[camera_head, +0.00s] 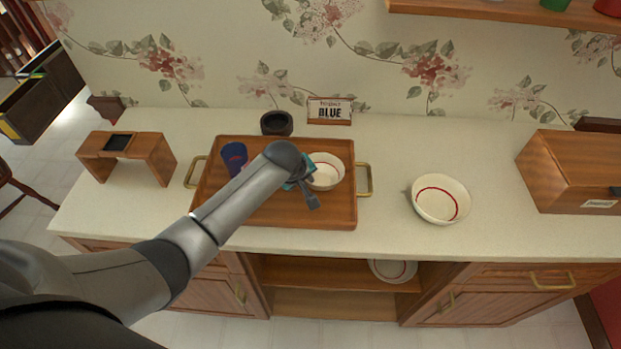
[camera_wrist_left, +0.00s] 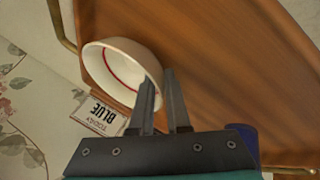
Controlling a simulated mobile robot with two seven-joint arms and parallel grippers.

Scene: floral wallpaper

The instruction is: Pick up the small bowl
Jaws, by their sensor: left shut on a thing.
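The small bowl (camera_head: 327,172) is cream-white with a red ring inside. It shows over the right part of the wooden tray (camera_head: 330,217) in the head view, partly hidden by my left gripper (camera_head: 308,184). In the left wrist view the small bowl (camera_wrist_left: 106,66) is at the upper left, with my left gripper's fingers (camera_wrist_left: 158,80) at its rim, one on each side of the wall. The left gripper is shut on the rim. I cannot tell whether the bowl touches the tray. My right gripper is not in view.
A blue cup (camera_head: 233,153) stands on the tray. A larger bowl (camera_head: 440,199) sits right of it; another bowl (camera_head: 392,270) is on the shelf below. A dark bowl (camera_head: 276,123) and "BLUE" sign (camera_head: 330,111) are behind. A wooden stand (camera_head: 127,152) and box (camera_head: 575,172) flank the counter.

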